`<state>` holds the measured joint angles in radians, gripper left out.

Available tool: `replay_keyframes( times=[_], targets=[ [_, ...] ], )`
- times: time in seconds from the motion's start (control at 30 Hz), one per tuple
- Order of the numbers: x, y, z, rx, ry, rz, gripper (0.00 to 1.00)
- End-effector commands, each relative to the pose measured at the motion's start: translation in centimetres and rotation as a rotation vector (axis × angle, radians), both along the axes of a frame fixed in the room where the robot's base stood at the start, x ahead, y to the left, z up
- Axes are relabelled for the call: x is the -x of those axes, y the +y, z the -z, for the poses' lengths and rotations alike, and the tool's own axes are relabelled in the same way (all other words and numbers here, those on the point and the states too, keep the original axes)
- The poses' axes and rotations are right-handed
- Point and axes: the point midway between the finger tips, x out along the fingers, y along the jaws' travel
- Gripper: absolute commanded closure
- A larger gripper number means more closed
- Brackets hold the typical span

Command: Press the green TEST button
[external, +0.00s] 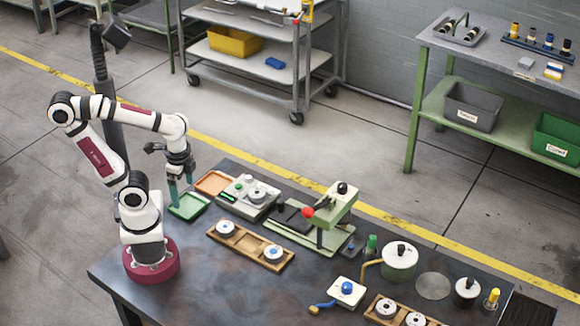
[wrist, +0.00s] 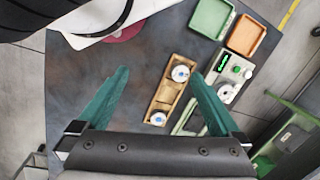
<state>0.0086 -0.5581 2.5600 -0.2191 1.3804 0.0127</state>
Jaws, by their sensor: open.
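A grey-white tester box (external: 248,197) with a lit green display stands on the dark table, beside the trays. It also shows in the wrist view (wrist: 233,78), at the right, with a small green button (wrist: 237,69) next to the display and a white round part on top. Its lettering is too small to read. My gripper (external: 180,191) is above the green tray, left of the tester and apart from it. In the wrist view its two teal fingers (wrist: 159,74) are wide apart with nothing between them.
A green tray (external: 188,206) and an orange tray (external: 213,183) lie left of the tester. A wooden holder (external: 248,246) with two white round parts lies in front. A green press (external: 333,212) with a red knob stands to the right. The table's front left is clear.

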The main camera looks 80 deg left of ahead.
Motion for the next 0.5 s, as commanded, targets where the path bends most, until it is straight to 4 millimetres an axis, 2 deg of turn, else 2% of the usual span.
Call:
replay_keyframes(
  times=[0.03,0.07,0.5],
  targets=[
    [0.00,0.00,0.00,0.000,0.000,0.000,0.07],
    [0.00,0.00,0.00,0.000,0.000,0.000,0.13],
    [0.00,0.00,0.00,0.000,0.000,0.000,0.92]
  ],
)
